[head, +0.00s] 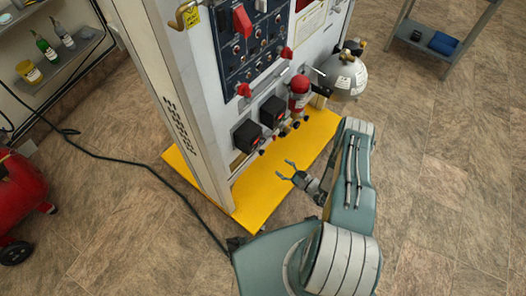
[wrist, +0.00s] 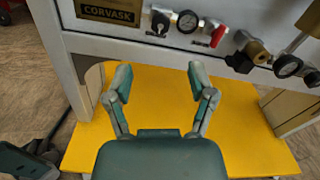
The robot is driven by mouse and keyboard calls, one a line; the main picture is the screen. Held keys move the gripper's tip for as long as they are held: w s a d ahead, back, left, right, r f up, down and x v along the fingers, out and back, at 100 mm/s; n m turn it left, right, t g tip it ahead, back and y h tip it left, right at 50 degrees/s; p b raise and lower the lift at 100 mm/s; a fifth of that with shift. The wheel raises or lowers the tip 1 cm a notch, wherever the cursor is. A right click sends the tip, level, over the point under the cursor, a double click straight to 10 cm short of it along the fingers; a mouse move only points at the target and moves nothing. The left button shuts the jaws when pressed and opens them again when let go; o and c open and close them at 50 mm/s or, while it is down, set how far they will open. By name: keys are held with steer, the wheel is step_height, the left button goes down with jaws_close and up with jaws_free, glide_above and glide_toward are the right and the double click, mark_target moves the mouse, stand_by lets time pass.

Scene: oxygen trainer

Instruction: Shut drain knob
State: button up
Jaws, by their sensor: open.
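My gripper (head: 283,168) is open and empty, low in front of the panel's lower edge. In the wrist view its two fingers (wrist: 158,70) are spread apart and point toward the panel, with nothing between them. Along the panel's bottom edge, the wrist view shows a black knob (wrist: 160,20), a small gauge (wrist: 187,20), a red lever (wrist: 217,37) and a brass valve with a dark knob (wrist: 242,60). No label naming the drain knob is readable, so I cannot tell which one it is. The fingers touch none of these controls.
The white trainer cabinet (head: 187,112) stands on a yellow base plate (head: 262,197). A red cylinder (head: 299,92) and a silver tank (head: 346,75) are at its right. A red compressor (head: 20,190) stands at left, with a dark hose across the floor.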

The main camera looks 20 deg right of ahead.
mark_target(263, 153)
steer(key=x, duration=1)
steer(key=shift+w+a, duration=0.2)
steer(key=shift+w, duration=0.1)
jaws_close()
